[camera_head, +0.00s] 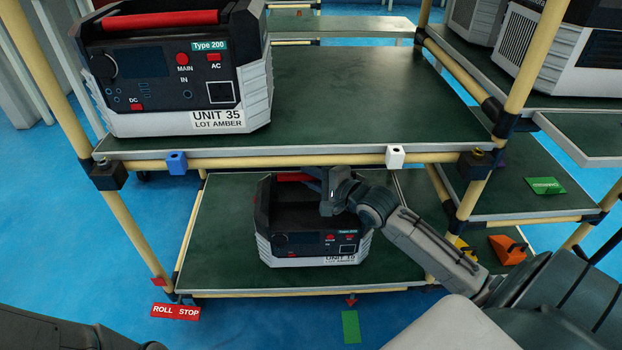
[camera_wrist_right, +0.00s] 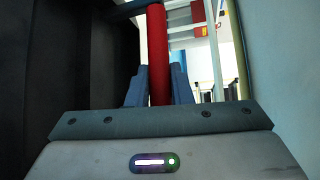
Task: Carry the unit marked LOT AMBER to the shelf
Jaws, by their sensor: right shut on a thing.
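A black and grey unit with a red handle (camera_head: 295,177) stands on the green lower deck (camera_head: 215,230) of the near rack. Its front label reads LOT AMBER; the unit number is hard to read. My right gripper (camera_head: 318,182) reaches in from the right and is shut on that handle. In the right wrist view the red handle (camera_wrist_right: 158,50) runs between the two fingers. The unit looks upright; I cannot tell whether it touches the deck. A larger-looking unit (camera_head: 180,70) marked UNIT 35, LOT AMBER stands on the upper deck (camera_head: 340,90). My left gripper is out of view.
The upper deck is bare right of UNIT 35. Yellow posts (camera_head: 505,100) frame the rack. A blue clip (camera_head: 176,162) and a white clip (camera_head: 395,156) sit on the front rail. More units (camera_head: 550,50) stand at right. A red ROLL STOP tag (camera_head: 176,311) is at lower left.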

